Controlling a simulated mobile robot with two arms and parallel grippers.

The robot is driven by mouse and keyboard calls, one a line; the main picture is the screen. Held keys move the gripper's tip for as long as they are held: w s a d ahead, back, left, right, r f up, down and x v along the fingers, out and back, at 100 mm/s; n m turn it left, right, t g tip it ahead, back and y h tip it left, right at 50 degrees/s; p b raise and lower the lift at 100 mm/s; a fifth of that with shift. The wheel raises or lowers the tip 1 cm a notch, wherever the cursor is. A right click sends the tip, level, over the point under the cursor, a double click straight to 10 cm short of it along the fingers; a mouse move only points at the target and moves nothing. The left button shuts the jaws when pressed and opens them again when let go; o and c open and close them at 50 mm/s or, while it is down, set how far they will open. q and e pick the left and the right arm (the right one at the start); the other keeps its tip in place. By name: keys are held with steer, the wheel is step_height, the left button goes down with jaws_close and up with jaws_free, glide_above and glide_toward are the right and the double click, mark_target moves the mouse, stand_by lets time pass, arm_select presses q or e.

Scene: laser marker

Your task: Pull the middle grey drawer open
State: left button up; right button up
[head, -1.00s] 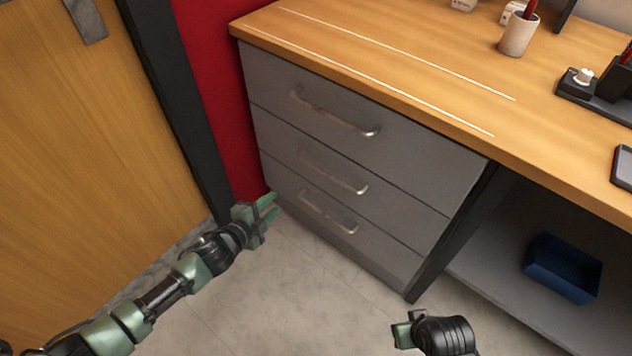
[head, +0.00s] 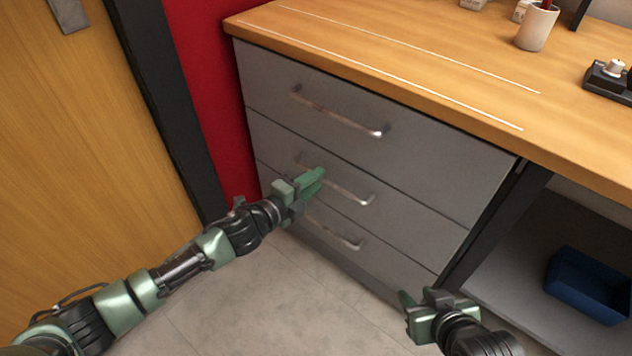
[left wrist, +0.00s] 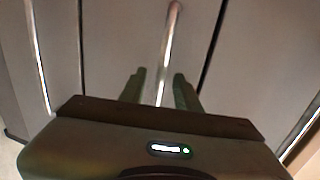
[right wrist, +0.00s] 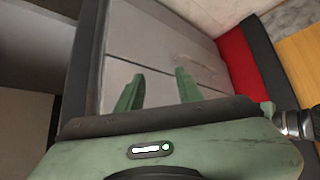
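The grey drawer unit has three stacked drawers, each with a silver bar handle. The middle grey drawer (head: 420,205) is shut, and its handle (head: 352,192) is partly hidden behind my left gripper. My left gripper (head: 318,178) is in front of this handle. In the left wrist view, the open fingers (left wrist: 158,88) stand on either side of a bar handle (left wrist: 168,50), with gaps to it. My right gripper (head: 408,306) is low at the right, in front of the unit's lower right corner. In the right wrist view its fingers (right wrist: 158,88) are apart and empty.
The top drawer (head: 440,150) and bottom drawer (head: 385,258) are shut. A wooden desktop (head: 400,70) overhangs the unit. A blue bin (head: 588,285) sits on the shelf at right. A wooden door (head: 90,150) is at left. The floor (head: 250,310) in front is clear.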

arm_select(q)
steer(key=shift+w+d+f, duration=0.1)
steer(key=shift+w+d, duration=0.2)
steer(key=shift+w, duration=0.1)
jaws_close()
stand_by(1.3)
